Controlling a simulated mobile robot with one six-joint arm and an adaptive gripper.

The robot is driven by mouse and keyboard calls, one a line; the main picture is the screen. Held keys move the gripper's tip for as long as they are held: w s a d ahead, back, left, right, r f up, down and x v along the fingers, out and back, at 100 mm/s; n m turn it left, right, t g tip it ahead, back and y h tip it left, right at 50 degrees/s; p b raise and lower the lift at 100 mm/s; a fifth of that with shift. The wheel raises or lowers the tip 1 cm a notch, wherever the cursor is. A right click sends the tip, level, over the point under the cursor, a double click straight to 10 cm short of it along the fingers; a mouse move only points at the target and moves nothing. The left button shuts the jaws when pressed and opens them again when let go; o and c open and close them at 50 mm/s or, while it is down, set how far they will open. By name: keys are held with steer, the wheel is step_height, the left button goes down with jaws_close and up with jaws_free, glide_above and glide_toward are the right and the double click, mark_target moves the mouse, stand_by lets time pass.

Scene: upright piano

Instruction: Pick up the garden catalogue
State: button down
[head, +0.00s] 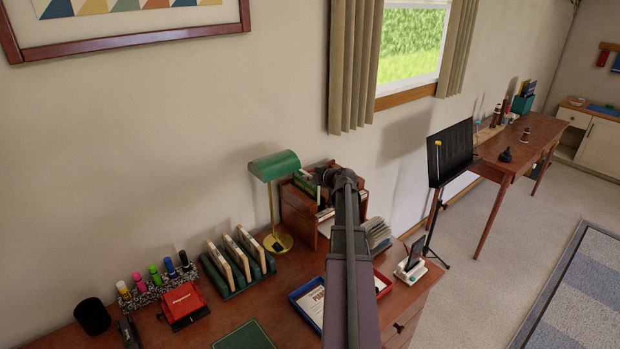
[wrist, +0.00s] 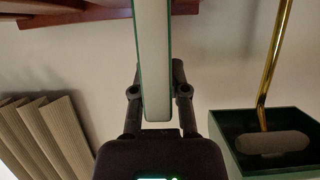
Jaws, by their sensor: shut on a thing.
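A thin green-covered book or catalogue with a pale page edge (wrist: 155,70) stands between my fingers in the wrist view. I take it to be the garden catalogue, but no title is readable. My gripper (wrist: 158,92) is shut on it, one finger on each side. In the head view, my gripper (head: 326,178) is at the wooden desk organiser (head: 297,212), and my arm hides much of this area. A green edge (head: 304,183) shows just left of the gripper. I cannot tell whether the catalogue is clear of the organiser.
A green-shaded brass lamp (head: 273,168) stands close left of the organiser; its shade (wrist: 268,143) is near my gripper in the wrist view. The wall is close behind.

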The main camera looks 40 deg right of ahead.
steer(key=shift+r+p, duration=3.1)
steer(key=shift+r, duration=0.45)
